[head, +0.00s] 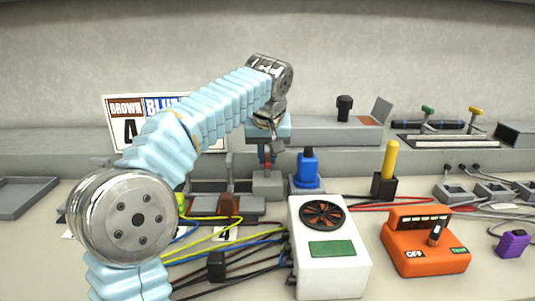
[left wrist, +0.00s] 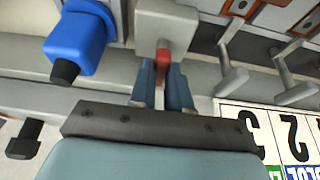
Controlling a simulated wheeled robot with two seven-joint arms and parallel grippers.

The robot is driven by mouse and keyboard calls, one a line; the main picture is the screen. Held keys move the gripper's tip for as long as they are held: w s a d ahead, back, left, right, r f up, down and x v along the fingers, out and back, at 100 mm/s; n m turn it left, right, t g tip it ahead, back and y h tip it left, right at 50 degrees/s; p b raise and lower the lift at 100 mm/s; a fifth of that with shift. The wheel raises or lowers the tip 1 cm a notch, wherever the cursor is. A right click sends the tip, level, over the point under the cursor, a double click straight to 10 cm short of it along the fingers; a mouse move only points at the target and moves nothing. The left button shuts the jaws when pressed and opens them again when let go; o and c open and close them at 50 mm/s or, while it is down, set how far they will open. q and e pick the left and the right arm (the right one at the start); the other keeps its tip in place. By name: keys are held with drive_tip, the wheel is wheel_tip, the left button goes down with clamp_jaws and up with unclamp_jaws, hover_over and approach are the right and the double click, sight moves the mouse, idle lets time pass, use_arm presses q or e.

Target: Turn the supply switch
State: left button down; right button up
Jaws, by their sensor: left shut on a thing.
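My left gripper (head: 266,160) points down over a small grey box (head: 268,185) on the bench. In the left wrist view, its two blue-grey fingers (left wrist: 164,72) are shut on a small red part (left wrist: 163,55), which stands at the grey box (left wrist: 165,22). The fingers hide much of the red part. An orange box (head: 425,255) with a black lever (head: 437,232) and an "OFF" label stands at the right front, apart from the gripper. I cannot tell which of these is the supply switch. My right gripper is not in view.
A blue plug-like object (head: 307,168) stands close to the right of the grey box. A white box with a fan (head: 330,270) stands in front. Yellow, blue and black cables (head: 215,250) cross the bench. A yellow-handled part (head: 390,162) stands further right.

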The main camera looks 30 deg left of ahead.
use_arm(q)
drive_tip(key=m, duration=0.1)
drive_tip(key=m+h, duration=0.1)
drive_tip(key=m, duration=0.2)
drive_tip(key=shift+a+m+t+h, duration=0.25)
drive_tip(key=shift+m+t+h, duration=0.05)
drive_tip(key=shift+t, duration=0.1)
drive_tip(key=m+h, duration=0.1)
drive_tip(key=m, duration=0.3)
drive_tip(key=shift+a+m+h, duration=0.2)
drive_tip(key=shift+m+h, duration=0.1)
drive_tip(key=shift+h, duration=0.1)
drive_tip(key=m, duration=0.2)
drive_tip(key=m+g+h, duration=0.1)
drive_tip(key=m, duration=0.1)
drive_tip(key=shift+w+a+h, duration=0.1)
drive_tip(key=shift+a+h, duration=0.05)
drive_tip(key=shift+h, duration=0.15)
drive_tip(key=shift+w+a+m+g+h, duration=0.1)
drive_tip(key=shift+m+g+h, duration=0.15)
drive_tip(key=shift+m, duration=0.85)
drive_tip(key=shift+a+m+g+h, duration=0.1)
drive_tip(key=shift+m+g+h, duration=0.15)
drive_tip(key=shift+m, duration=0.85)
drive_tip(key=c, duration=1.1)
unclamp_jaws()
drive_tip(key=shift+d, duration=0.1)
